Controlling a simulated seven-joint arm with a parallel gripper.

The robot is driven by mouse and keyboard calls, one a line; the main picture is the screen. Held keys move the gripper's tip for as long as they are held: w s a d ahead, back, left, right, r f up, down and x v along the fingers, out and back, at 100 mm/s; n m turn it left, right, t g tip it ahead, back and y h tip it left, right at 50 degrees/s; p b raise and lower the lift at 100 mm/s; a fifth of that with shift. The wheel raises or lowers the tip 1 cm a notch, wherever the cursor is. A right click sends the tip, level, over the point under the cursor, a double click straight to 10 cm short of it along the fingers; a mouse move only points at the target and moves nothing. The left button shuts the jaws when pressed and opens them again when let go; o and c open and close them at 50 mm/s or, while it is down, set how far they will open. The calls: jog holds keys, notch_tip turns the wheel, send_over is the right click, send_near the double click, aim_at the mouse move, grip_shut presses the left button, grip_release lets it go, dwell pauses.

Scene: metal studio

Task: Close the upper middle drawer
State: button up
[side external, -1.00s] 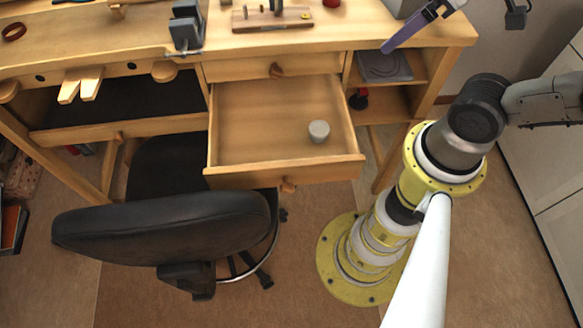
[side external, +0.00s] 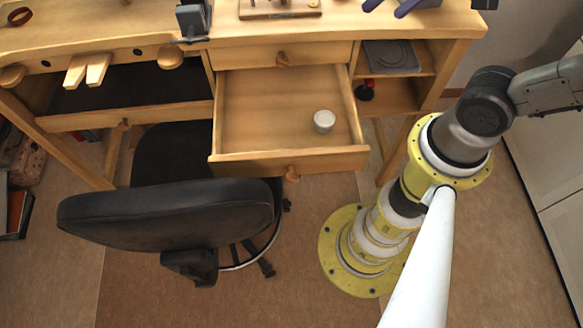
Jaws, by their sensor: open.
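The workbench has a middle column of drawers. The topmost drawer front (side external: 315,56), with a small round knob, sits flush and shut. The drawer below it (side external: 245,115) is pulled far out toward the camera, with its front panel (side external: 240,164) and knob over the floor. A small whitish cup (side external: 324,121) stands inside it, toward the right. My gripper (side external: 389,6) shows only as purple fingers at the top edge, above the bench's right part. The fingers are apart with nothing seen between them. The rest of the gripper is cut off.
A black chair (side external: 165,213) stands in front of the bench, its backrest close to the open drawer's front left corner. Right of the drawers are open shelves with a grey flat item (side external: 391,57). A grey vise (side external: 193,20) stands on the bench top.

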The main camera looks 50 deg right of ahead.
jog(key=w+a+f+m+g, duration=0.2)
jog(key=w+a+f+m, duration=0.15)
jog(key=w+a, duration=0.3)
jog(key=n+g, duration=0.2)
jog(key=g, duration=0.2)
send_near(291, 175)
notch_tip(291, 175, down, 10)
jog(key=shift+a+r, duration=0.1)
jog(key=shift+r, duration=0.05)
grip_shut()
dwell(0.8)
